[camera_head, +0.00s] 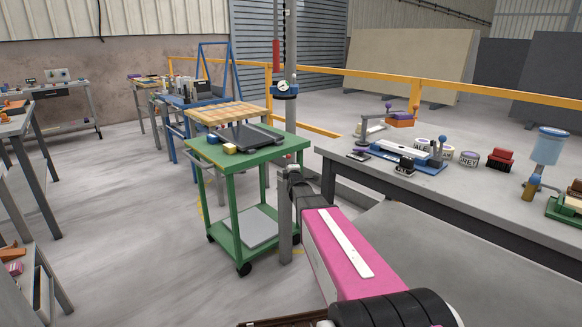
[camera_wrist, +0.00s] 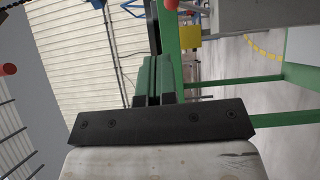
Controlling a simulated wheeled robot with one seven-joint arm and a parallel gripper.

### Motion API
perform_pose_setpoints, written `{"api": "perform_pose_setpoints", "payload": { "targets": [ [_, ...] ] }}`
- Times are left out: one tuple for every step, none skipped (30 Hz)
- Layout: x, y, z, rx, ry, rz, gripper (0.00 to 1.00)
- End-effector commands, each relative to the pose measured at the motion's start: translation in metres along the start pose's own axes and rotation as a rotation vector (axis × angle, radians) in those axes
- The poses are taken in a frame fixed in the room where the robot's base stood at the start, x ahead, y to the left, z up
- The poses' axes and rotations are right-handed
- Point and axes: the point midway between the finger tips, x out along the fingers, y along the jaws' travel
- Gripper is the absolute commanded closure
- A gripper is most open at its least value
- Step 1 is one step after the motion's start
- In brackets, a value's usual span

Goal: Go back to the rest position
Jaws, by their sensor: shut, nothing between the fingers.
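My gripper (camera_wrist: 153,68) shows in the wrist view as two dark green-grey fingers closed together, with nothing between them. It is in front of the green frame of a cart (camera_wrist: 178,60), and I cannot tell the gap. In the head view my pink arm reaches forward from the bottom right toward the green cart (camera_head: 285,147). The fingers cannot be made out there.
A long grey workbench (camera_head: 480,225) with tools stands at the right. A yellow rail (camera_head: 350,74) runs behind. Open floor (camera_head: 130,200) lies to the left.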

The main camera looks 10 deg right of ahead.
Motion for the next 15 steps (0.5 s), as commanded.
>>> {"api": "perform_pose_setpoints", "payload": {
  "targets": [
    [-0.002,0.0,0.0,0.0,0.0,0.0,1.0],
    [-0.002,0.0,0.0,0.0,0.0,0.0,1.0],
    [-0.002,0.0,0.0,0.0,0.0,0.0,1.0],
    [-0.001,0.0,0.0,0.0,0.0,0.0,1.0],
    [-0.001,0.0,0.0,0.0,0.0,0.0,1.0],
    [-0.001,0.0,0.0,0.0,0.0,0.0,1.0],
    [-0.001,0.0,0.0,0.0,0.0,0.0,1.0],
    [-0.001,0.0,0.0,0.0,0.0,0.0,1.0],
    [-0.001,0.0,0.0,0.0,0.0,0.0,1.0],
    [-0.002,0.0,0.0,0.003,0.001,-0.003,1.0],
    [-0.003,-0.001,-0.001,0.008,0.002,-0.008,1.0],
    [-0.005,-0.004,-0.001,0.021,0.005,-0.021,1.0],
    [-0.008,-0.006,-0.002,0.037,0.009,-0.037,1.0],
    [-0.012,-0.01,-0.003,0.057,0.013,-0.057,1.0],
    [-0.018,-0.016,-0.005,0.092,0.018,-0.093,1.0]
  ]
}}
